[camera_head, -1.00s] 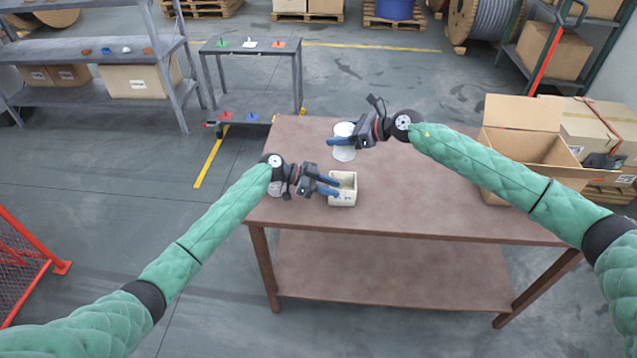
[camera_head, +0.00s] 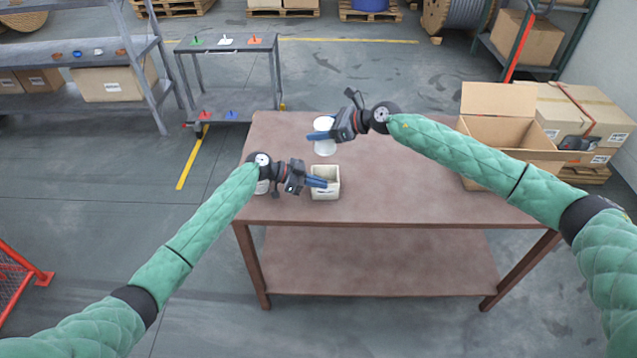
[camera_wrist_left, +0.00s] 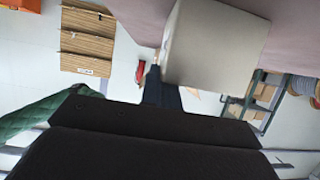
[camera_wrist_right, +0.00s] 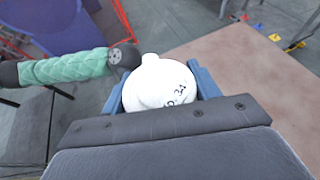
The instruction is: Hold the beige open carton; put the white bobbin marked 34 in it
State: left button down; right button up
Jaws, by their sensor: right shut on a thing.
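The beige open carton (camera_head: 325,190) stands on the brown table near its front left part, open side up. My left gripper (camera_head: 318,182) is at the carton's left side, fingers at its rim. In the left wrist view a dark finger (camera_wrist_left: 160,88) lies close against the carton (camera_wrist_left: 215,45); whether a wall is between the fingers is unclear. My right gripper (camera_wrist_right: 160,85) is shut on a white bobbin (camera_wrist_right: 160,84) with dark marks that look like 34. In the head view this bobbin (camera_head: 324,146) is just behind the carton.
A large open cardboard box (camera_head: 490,132) stands at the table's right. The table's middle is clear. Shelves (camera_head: 95,48) and a small grey stand (camera_head: 228,75) are behind.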

jog(key=shift+f, duration=4.7)
jog(key=shift+f, duration=0.1)
pick_arm(q)
jog(key=shift+w+r, duration=0.1)
jog(key=shift+r, duration=0.1)
pick_arm(e)
jog(key=shift+s+d+f, duration=0.1)
jog(key=shift+s+f, duration=0.1)
jog(key=shift+s, duration=0.15)
jog(key=o, duration=1)
pick_arm(q)
jog(key=shift+f, duration=0.15)
pick_arm(e)
jog(key=shift+o, duration=0.5)
jog(key=shift+w+r, duration=0.15)
jog(key=shift+w, duration=0.05)
jog(key=shift+d, duration=0.1)
